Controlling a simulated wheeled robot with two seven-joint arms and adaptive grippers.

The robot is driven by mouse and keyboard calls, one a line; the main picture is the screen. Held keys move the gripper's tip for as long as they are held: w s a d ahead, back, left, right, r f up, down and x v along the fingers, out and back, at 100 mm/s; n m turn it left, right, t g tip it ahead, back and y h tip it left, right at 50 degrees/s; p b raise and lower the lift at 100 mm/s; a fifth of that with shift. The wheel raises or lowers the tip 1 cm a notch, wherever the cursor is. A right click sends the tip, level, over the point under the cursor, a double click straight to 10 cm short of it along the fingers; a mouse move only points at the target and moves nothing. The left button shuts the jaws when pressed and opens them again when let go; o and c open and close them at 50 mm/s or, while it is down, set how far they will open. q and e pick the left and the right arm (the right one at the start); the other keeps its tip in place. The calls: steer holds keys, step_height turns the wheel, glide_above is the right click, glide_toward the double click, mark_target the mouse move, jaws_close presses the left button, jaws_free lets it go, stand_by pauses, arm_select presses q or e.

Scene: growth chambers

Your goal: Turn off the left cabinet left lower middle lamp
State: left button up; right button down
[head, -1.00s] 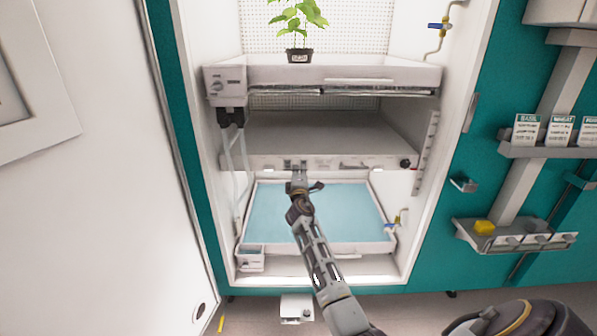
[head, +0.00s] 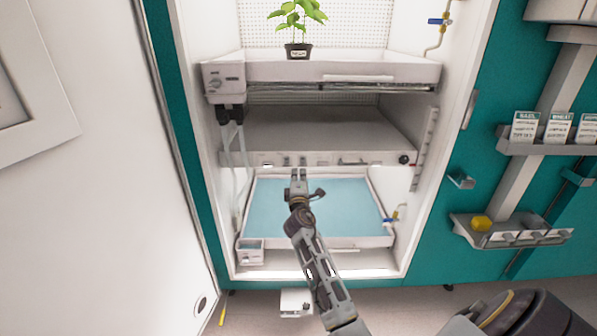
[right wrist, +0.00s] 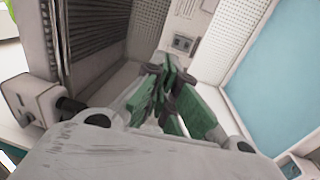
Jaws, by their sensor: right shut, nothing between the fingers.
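The lower middle lamp unit is a grey shelf-like box in the open white cabinet. Its front panel (head: 330,159) carries small fittings near the middle, a handle-like bar and a dark round knob (head: 403,160) at the right. My right gripper (head: 298,173) is shut and empty, its fingertips just below or in front of the panel's left-middle part. I cannot tell whether they touch it. In the right wrist view the green fingers (right wrist: 166,88) are together, and a small grey switch plate (right wrist: 183,43) lies beyond them. My left gripper is not in view.
A blue-bottomed tray (head: 376,242) lies below the lamp unit. Above is another shelf (head: 300,72) with a potted plant (head: 298,50). The cabinet's side walls bound the space. A rack (head: 500,240) holding a yellow object (head: 481,223) stands right.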

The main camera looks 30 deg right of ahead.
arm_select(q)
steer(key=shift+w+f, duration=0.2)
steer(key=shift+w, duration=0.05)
arm_select(e)
steer(key=v, duration=0.2)
steer(key=shift+s+a+r, duration=0.2)
steer(key=shift+s+r, duration=0.05)
steer(key=shift+s, duration=0.05)
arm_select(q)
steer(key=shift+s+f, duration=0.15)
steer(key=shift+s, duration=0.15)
